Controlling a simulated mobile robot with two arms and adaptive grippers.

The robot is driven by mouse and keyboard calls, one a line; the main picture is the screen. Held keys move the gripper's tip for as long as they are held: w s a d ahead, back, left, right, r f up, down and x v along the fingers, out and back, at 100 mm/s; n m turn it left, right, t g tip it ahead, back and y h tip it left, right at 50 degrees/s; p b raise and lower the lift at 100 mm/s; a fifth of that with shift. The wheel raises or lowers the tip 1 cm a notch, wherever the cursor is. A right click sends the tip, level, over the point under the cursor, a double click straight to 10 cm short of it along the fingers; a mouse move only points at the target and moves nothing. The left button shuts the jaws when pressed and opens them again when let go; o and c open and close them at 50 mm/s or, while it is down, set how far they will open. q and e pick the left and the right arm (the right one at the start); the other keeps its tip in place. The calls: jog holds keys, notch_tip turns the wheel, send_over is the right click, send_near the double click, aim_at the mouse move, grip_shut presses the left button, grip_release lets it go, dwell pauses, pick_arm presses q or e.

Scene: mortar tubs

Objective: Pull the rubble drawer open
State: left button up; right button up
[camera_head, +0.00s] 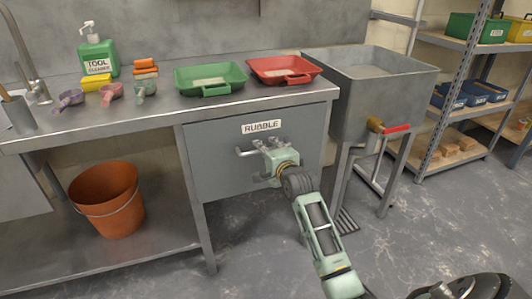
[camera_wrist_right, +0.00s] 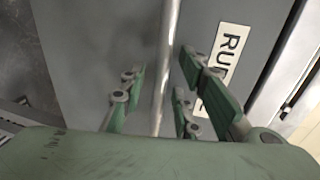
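The rubble drawer (camera_head: 222,178) is a grey front under the bench top, marked with a white RUBBLE label (camera_head: 262,127). It looks closed, its front in line with the bench. Its metal bar handle (camera_head: 244,153) runs across below the label; the bar also shows upright in the right wrist view (camera_wrist_right: 166,62). My pale green right gripper (camera_head: 266,147) is at the handle and hides part of it. In the right wrist view its fingers (camera_wrist_right: 160,88) stand apart on both sides of the bar, with gaps showing. My left gripper is not in view.
An orange bucket (camera_head: 107,199) stands on the lower shelf, left of the drawer. A grey sink (camera_head: 383,85) with a red-handled valve (camera_head: 396,129) stands to the right. Green (camera_head: 210,78) and red (camera_head: 284,69) trays sit on the bench above. The floor (camera_head: 270,235) before the drawer is clear.

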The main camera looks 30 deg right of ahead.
jog(key=shift+w+d, duration=0.1)
jog(key=shift+w, duration=0.15)
grip_shut()
dwell(0.5)
